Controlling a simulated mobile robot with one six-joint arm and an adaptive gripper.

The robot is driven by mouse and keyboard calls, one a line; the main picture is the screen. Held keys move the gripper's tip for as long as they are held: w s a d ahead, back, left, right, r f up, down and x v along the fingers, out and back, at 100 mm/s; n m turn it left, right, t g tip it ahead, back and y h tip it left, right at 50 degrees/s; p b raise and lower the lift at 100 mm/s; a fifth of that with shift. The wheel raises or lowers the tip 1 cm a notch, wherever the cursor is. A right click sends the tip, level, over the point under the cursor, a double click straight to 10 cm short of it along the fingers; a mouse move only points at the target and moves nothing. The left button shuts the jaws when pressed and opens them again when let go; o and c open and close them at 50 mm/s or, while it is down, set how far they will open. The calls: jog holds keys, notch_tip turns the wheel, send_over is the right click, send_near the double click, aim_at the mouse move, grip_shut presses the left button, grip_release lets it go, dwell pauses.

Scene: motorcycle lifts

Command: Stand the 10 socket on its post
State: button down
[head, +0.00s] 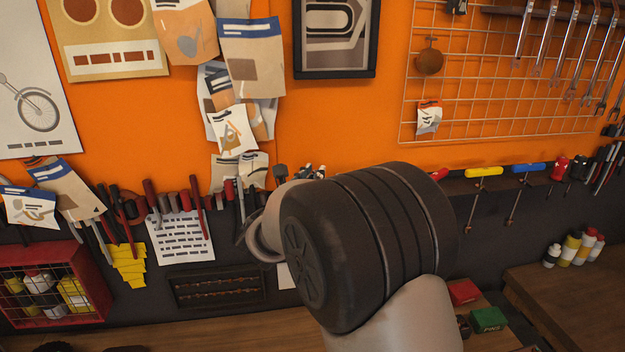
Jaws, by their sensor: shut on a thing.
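My own arm, a large dark ribbed joint with grey links, fills the middle of the head view. My gripper does not show; I cannot see its fingers or anything in them. I cannot make out the 10 socket or its post anywhere in this view. The arm covers much of the bench behind it, so what lies there is hidden.
A wooden bench (250,312) runs along the wall. A red box (463,292) and a green box (488,319) stand right of my arm. A red wire-fronted cabinet (50,285) is at left. Several bottles (577,248) stand on the right bench. Tools hang along the wall.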

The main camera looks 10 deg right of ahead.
jog(key=shift+f+b, duration=0.9)
jog(key=shift+b, duration=0.05)
dwell(0.9)
jog(key=c, duration=1.4)
grip_release()
jog(key=shift+s+a, duration=0.1)
jog(key=v, duration=1.1)
jog(key=shift+s+a, duration=0.15)
jog(key=shift+s, duration=0.2)
